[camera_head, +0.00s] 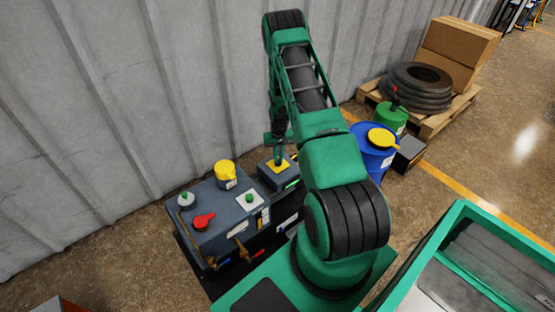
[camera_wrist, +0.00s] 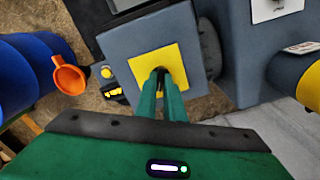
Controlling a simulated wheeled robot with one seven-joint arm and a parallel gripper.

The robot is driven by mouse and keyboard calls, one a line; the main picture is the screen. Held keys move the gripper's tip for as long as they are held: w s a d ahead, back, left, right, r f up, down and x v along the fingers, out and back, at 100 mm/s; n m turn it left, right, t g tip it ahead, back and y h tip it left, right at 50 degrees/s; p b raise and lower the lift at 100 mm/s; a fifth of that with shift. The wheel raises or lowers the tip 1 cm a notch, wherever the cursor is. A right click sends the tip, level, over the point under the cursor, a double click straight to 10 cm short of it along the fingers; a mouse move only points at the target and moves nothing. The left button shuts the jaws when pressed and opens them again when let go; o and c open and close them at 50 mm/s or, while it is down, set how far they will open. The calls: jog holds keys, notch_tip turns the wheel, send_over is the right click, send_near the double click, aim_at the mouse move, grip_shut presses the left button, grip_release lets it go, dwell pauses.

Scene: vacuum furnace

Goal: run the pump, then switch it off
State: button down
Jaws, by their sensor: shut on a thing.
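My gripper (camera_wrist: 160,76) points down at a yellow square plate (camera_wrist: 175,54) on top of a small grey box (camera_wrist: 137,38). Its fingers are shut on a small dark switch knob at the plate's middle, mostly hidden between the fingertips. In the head view the gripper (camera_head: 278,160) stands over the same yellow plate (camera_head: 283,167). A green strip (camera_head: 292,184) glows on the box's side in the head view. Yellow marks (camera_wrist: 113,92) show beside the box in the wrist view. I cannot tell the knob's setting.
A grey unit (camera_head: 213,230) with a red handle (camera_head: 203,221), a yellow cap (camera_head: 225,172) and a green button (camera_head: 249,197) stands left of the box. A blue drum (camera_head: 372,152) stands to the right. A corrugated wall (camera_head: 120,110) rises behind.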

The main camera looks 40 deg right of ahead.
jog(key=shift+m, duration=0.4)
jog(key=c, duration=1.9)
grip_release()
jog(key=shift+o, duration=0.2)
jog(key=shift+r, duration=0.1)
notch_tip(320, 180, up, 11)
jog(key=shift+f, duration=0.2)
jog(key=shift+w, duration=0.1)
